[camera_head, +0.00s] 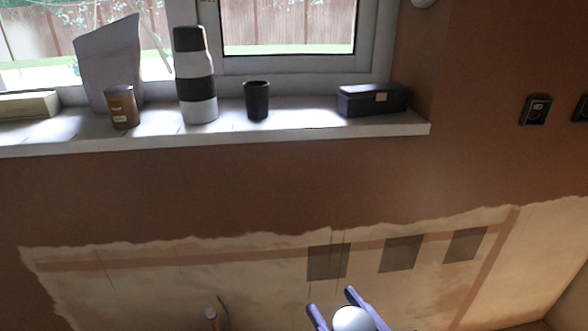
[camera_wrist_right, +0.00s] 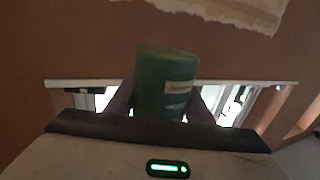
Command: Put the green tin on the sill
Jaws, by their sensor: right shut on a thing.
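The green tin (camera_wrist_right: 165,85) with a pale label is between the fingers of my right gripper (camera_wrist_right: 160,105) in the right wrist view. In the head view my right gripper (camera_head: 331,299) is at the bottom edge, well below the sill, its fingers on either side of a pale round shape. The white sill (camera_head: 290,128) runs under the window across the upper part of the head view. My left gripper is not in view.
On the sill stand a pale box (camera_head: 28,105), a grey sheet-like object (camera_head: 108,62), a brown jar (camera_head: 122,107), a black-and-white bottle (camera_head: 196,78), a black cup (camera_head: 257,100) and a black box (camera_head: 372,100). Bare sill shows between cup and black box.

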